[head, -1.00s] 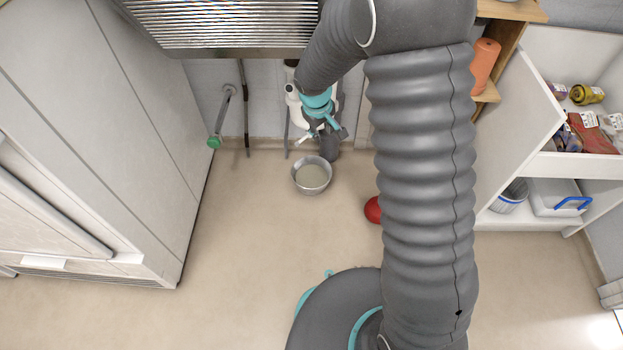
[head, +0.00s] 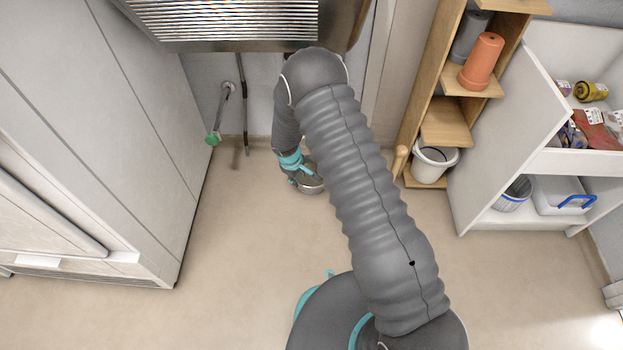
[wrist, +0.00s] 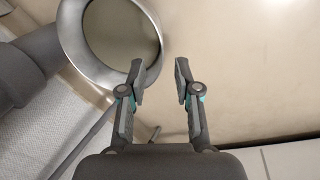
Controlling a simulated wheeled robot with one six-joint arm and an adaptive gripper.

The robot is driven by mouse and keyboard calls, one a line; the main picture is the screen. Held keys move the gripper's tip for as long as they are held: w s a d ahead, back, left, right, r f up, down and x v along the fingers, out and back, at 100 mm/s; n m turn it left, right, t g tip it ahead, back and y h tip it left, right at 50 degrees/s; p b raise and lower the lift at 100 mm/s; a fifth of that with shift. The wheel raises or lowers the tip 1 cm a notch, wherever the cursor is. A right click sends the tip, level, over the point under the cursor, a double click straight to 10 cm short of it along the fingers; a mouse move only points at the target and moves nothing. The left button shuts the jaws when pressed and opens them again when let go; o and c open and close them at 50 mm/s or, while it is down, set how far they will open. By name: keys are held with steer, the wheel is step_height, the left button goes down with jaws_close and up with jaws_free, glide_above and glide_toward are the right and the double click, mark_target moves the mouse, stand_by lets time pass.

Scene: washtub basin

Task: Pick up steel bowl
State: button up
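The steel bowl (head: 313,188) sits on the floor below the metal basin. In the head view my arm covers much of it. In the wrist view the bowl (wrist: 77,62) is at the upper left, with its wide shiny rim and flat inside visible. My gripper (wrist: 158,66) is open, with an empty gap between its two fingers. The left fingertip overlaps the bowl's right rim in the picture, and the right finger is over bare floor. I cannot tell whether the fingertip touches the rim. In the head view the gripper is mostly hidden beside the bowl.
The ribbed metal basin (head: 225,25) hangs above. A pipe with a green end (head: 213,139) stands by the wall. A white cabinet (head: 90,130) is on the left. A wooden shelf (head: 446,122) with a white bucket (head: 434,163) is on the right. The floor in front is clear.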

mark_target(302, 191)
steer(key=b+x, duration=0.1)
steer(key=x, duration=0.8)
steer(key=shift+w+a+f, duration=0.1)
steer(key=shift+f, duration=0.2)
jaws_close()
